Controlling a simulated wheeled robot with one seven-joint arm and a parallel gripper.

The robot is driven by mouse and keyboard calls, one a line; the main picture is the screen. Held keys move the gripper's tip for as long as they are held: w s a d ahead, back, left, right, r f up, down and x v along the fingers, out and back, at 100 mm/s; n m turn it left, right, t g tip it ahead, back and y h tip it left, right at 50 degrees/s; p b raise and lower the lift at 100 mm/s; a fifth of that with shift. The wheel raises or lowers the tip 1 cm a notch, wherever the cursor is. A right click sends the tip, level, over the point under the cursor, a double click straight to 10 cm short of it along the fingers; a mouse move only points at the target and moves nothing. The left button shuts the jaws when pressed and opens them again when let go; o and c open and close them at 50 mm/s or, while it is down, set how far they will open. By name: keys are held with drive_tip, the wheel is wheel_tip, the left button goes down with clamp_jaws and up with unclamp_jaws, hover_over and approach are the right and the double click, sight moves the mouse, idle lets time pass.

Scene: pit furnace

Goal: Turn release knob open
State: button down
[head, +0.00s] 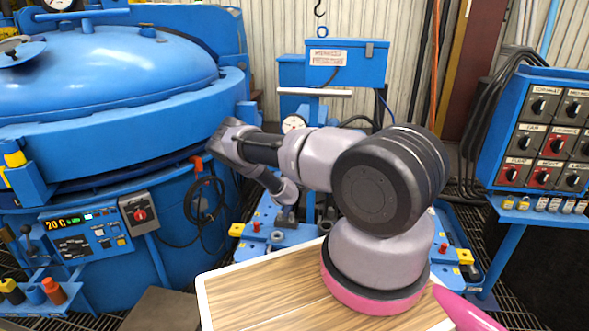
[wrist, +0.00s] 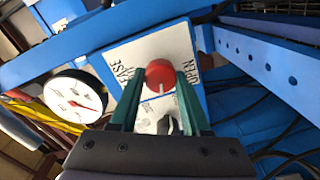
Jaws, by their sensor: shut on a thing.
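The release knob (wrist: 160,75) is a round red knob on a white plate (wrist: 148,50) in the wrist view. The plate has dark lettering on both sides, with "OPEN" readable on the right and part of "RELEASE" on the left. A pale mark on the knob points toward the bottom of the picture. My gripper (wrist: 160,86) has its two green fingers on either side of the knob and is shut on it. In the head view my gripper (head: 286,212) points down beside the blue stand, and the knob cannot be made out there.
A round white gauge (wrist: 76,100) sits left of the knob. A perforated blue beam (wrist: 265,60) runs close on the right. In the head view, the large blue furnace (head: 110,75) stands left, a blue box (head: 347,62) behind, and a switch panel (head: 545,130) right.

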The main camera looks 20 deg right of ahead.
drive_tip(key=shift+f+n, duration=0.15)
drive_tip(key=shift+n, duration=1.95)
drive_tip(key=shift+c, duration=1.8)
unclamp_jaws()
drive_tip(key=v, duration=1.1)
drive_tip(key=shift+w, duration=0.1)
